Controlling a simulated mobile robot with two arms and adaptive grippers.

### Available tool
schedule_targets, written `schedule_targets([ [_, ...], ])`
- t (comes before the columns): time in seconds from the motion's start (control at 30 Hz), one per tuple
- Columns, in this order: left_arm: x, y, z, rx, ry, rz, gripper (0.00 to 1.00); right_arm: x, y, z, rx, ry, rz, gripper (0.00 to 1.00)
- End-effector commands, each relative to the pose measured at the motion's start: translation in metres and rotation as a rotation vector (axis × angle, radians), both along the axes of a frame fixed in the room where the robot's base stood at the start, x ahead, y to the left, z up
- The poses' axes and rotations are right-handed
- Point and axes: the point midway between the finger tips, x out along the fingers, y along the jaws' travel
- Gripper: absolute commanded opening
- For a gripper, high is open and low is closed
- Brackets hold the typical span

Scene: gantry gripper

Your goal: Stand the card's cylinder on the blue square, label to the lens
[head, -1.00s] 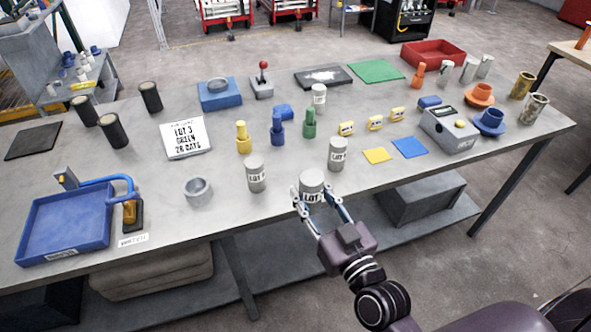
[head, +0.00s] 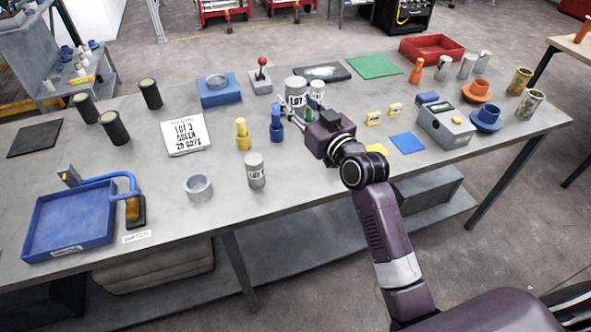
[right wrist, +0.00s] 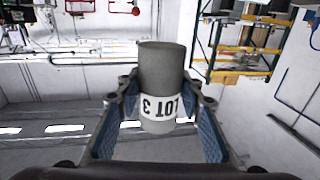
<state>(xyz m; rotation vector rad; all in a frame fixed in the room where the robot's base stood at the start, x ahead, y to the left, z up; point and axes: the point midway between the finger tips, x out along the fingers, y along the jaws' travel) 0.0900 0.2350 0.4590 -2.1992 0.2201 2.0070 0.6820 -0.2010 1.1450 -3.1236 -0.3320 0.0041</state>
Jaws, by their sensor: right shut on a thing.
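My right gripper (head: 296,108) is shut on a grey cylinder (head: 296,86) with a white label, near the back middle of the table in the head view. In the right wrist view the held cylinder (right wrist: 162,75) stands between the blue fingers, its label reading LOT 3 upside down. The blue square (head: 408,143) lies bare on the table, right of my arm. The card (head: 185,134) reads LOT 3, GREEN, 28 DAYS. Another labelled cylinder (head: 256,170) stands front middle, and one (head: 318,88) stands just right of the held one. My left gripper is out of view.
Yellow (head: 243,134) and blue (head: 277,126) bottles stand left of the gripper. Yellow blocks (head: 373,118), a grey box (head: 446,127) and a blue flanged cup (head: 487,119) surround the blue square. My arm hides the table's middle right.

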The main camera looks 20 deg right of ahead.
Motion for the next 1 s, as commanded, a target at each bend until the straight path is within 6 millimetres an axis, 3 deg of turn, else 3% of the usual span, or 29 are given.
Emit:
schedule_targets([
  [0.17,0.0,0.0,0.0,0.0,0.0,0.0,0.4,0.0,0.0,0.001,0.0,-0.006,0.0,0.0],
  [0.27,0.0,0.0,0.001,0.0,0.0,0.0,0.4,0.0,0.001,-0.011,0.002,-0.003,0.002,0.0],
  [0.7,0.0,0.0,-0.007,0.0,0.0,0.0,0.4,0.0,-0.001,-0.122,-0.003,-0.003,-0.001,0.0],
  [0.8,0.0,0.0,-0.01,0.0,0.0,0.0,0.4,0.0,0.0,-0.139,-0.003,-0.005,0.0,0.0],
  [1.0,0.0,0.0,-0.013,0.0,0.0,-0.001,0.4,0.0,0.0,-0.154,-0.001,-0.006,0.0,0.0],
])
